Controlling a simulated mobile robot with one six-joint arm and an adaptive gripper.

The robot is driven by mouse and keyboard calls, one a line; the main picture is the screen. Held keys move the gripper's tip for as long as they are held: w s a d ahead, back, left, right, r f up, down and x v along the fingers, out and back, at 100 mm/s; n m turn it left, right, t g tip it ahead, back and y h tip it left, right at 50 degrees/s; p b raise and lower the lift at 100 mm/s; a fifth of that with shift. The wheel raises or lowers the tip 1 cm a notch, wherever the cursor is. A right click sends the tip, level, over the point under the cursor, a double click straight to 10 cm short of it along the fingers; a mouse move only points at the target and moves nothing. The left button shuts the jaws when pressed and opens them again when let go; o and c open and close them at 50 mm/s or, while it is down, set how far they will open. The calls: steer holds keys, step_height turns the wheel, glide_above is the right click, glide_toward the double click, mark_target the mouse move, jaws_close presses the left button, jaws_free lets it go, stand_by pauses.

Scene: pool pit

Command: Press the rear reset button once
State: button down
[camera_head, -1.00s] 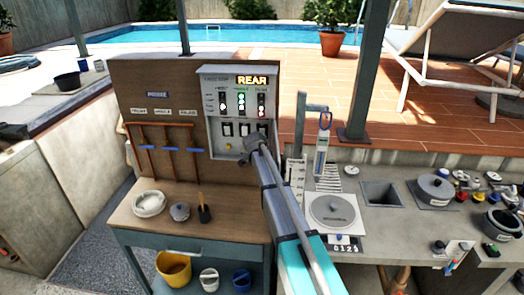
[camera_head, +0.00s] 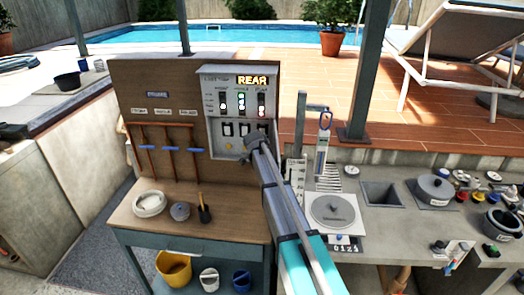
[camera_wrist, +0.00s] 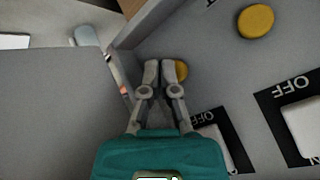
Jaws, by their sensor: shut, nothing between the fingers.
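The grey control panel (camera_head: 216,78) stands upright on the brown board, with a lit yellow "REAR" sign (camera_head: 252,79), columns of indicator lights and white switches below. One yellow button (camera_head: 229,146) shows low on it; my arm hides the panel's lower right. In the wrist view one yellow button (camera_wrist: 255,21) is clear at upper right, and another yellow button (camera_wrist: 181,70) is partly covered by my fingertips. My gripper (camera_wrist: 162,68) is shut and empty, its tips at that covered button; I cannot tell whether they touch. My gripper also shows in the head view (camera_head: 251,142).
White switches with "OFF" labels (camera_wrist: 302,126) lie close to my fingers. The wooden bench (camera_head: 150,222) holds a white bowl, a grey lidded item and a brush. A grey counter (camera_head: 365,222) with a round lid and pots stands at right.

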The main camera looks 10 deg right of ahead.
steer(key=shift+w, duration=0.35)
stand_by(0.6)
steer(key=shift+s, duration=0.15)
steer(key=shift+s+a, duration=0.15)
steer(key=shift+s, duration=0.55)
stand_by(0.4)
steer(key=shift+s+a, duration=0.2)
steer(key=shift+s, duration=0.6)
steer(key=shift+s+a, duration=0.2)
steer(key=shift+s, duration=0.6)
steer(key=shift+s+a, duration=0.2)
steer(key=shift+s, duration=0.6)
steer(key=shift+r, duration=0.15)
